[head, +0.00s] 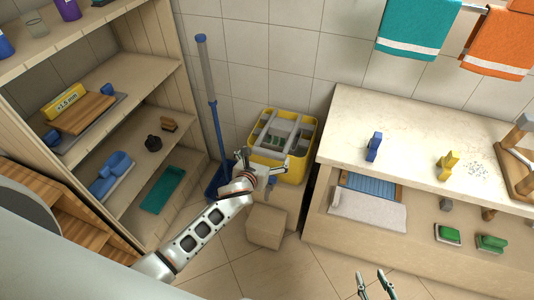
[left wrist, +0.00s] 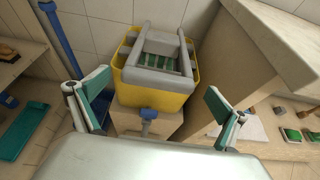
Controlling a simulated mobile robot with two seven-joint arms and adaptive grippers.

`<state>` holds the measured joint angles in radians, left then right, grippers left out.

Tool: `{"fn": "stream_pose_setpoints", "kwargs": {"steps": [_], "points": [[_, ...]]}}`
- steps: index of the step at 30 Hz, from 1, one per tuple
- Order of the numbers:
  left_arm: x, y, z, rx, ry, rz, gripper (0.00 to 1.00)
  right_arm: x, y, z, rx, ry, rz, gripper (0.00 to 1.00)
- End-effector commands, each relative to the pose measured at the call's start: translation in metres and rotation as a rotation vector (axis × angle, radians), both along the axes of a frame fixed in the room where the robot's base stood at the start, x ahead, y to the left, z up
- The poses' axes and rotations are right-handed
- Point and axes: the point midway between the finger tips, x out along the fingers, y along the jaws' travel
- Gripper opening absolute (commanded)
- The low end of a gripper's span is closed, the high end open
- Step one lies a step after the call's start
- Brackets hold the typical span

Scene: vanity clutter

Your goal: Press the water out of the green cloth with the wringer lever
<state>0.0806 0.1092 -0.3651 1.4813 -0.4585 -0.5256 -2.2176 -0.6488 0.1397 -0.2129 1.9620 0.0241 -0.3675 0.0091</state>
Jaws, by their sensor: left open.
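The yellow bucket (head: 254,162) with a grey wringer (head: 262,128) on top stands against the back wall; both also show in the left wrist view. The green cloth (left wrist: 171,62) lies inside the wringer, partly hidden by grey bars. A grey rod with a blue end (left wrist: 148,113), which looks like the wringer lever, sticks out at the bucket's front. My left gripper (head: 264,160) is open and empty in front of the bucket. In the left wrist view its fingers stand on either side of the blue end, apart from it. My right gripper (head: 373,284) is open and empty at the bottom edge.
The bucket rests on a beige block, with a smaller box (head: 266,227) in front. A blue-handled mop or broom (head: 213,115) leans at the left. Wooden shelves (head: 150,85) flank the left, and a pale counter (head: 410,125) with an open shelf flanks the right.

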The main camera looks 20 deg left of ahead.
Motion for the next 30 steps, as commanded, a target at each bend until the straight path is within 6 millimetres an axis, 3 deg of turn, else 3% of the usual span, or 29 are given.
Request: {"fn": "stream_pose_setpoints", "kwargs": {"steps": [6,18,24,30], "points": [[0.026,-0.001,-0.012,-0.004,0.001,0.001,1.00,-0.002,0.000,-0.011,-0.001,0.005,0.000,0.34],[0.033,-0.001,-0.014,-0.002,0.000,0.000,1.00,-0.002,-0.001,-0.012,-0.001,0.006,0.000,0.34],[0.033,-0.001,-0.014,-0.003,0.000,0.000,0.50,-0.002,-0.001,-0.012,-0.001,0.006,0.000,0.34],[0.036,-0.002,-0.011,-0.004,0.000,-0.001,0.50,-0.002,0.000,-0.010,-0.001,0.005,0.000,0.34]]}}
